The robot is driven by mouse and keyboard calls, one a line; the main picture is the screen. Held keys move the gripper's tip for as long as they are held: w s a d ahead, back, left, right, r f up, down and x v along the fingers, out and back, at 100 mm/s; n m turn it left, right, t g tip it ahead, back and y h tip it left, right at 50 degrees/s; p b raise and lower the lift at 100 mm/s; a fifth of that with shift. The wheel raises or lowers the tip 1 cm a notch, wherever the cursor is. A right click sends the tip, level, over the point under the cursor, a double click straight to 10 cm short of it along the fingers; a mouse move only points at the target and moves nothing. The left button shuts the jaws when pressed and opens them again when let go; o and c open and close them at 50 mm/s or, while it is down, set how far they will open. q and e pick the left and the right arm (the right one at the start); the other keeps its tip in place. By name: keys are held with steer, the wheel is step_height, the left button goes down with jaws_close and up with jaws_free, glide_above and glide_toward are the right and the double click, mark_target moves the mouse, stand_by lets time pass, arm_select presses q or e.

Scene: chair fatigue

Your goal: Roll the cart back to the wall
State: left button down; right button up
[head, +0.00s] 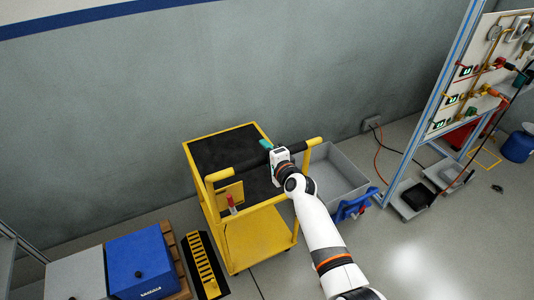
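The yellow cart (208,199) stands close to the grey wall (150,100), turned at an angle to it. It has a black top mat (222,148), a lower yellow shelf (255,238) and a push handle (240,165) with a black grip across its near side. My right gripper (268,148) is at the middle of the handle and overlaps the black grip. A teal fingertip shows just past the bar. The hand hides most of the fingers, so I cannot tell if they are closed on it. My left gripper is not in view.
A grey bin (340,172) stands right of the cart, with a blue object (352,206) at its near side. A blue box (140,262) and a yellow slotted piece (202,266) lie to the left. A framed panel (480,75) with cables stands right. Floor (430,240) at front right is clear.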

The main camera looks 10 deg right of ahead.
steer(key=v, duration=1.2)
steer(key=shift+p, duration=0.4)
steer(key=s+d+f+n+g+h, duration=0.1)
steer(key=s+f+n+g, duration=0.15)
steer(key=s+f, duration=0.6)
steer(key=s+d+f+n+g+h, duration=0.1)
steer(key=s+f+n+g, duration=0.2)
steer(key=f, duration=1.1)
steer(key=s+d+f+n+g+h, duration=0.1)
steer(key=s+f+n+g, duration=0.1)
steer(key=s+f, duration=0.7)
steer(key=s+d+f+n+g, duration=0.2)
steer(key=s+f, duration=0.3)
steer(key=s, duration=0.5)
steer(key=s+d+f+n+g+h, duration=0.1)
steer(key=s+d+f+n+g, duration=0.1)
steer(key=s+f, duration=0.4)
steer(key=s+d+f+n+g+h, duration=0.1)
steer(key=s+d+f+n, duration=0.3)
steer(key=s, duration=1.1)
step_height(320, 180, down, 3)
steer(key=shift+d+r+n+g, duration=0.25)
steer(key=shift+d+n+g, duration=0.1)
steer(key=shift+n+g, duration=0.25)
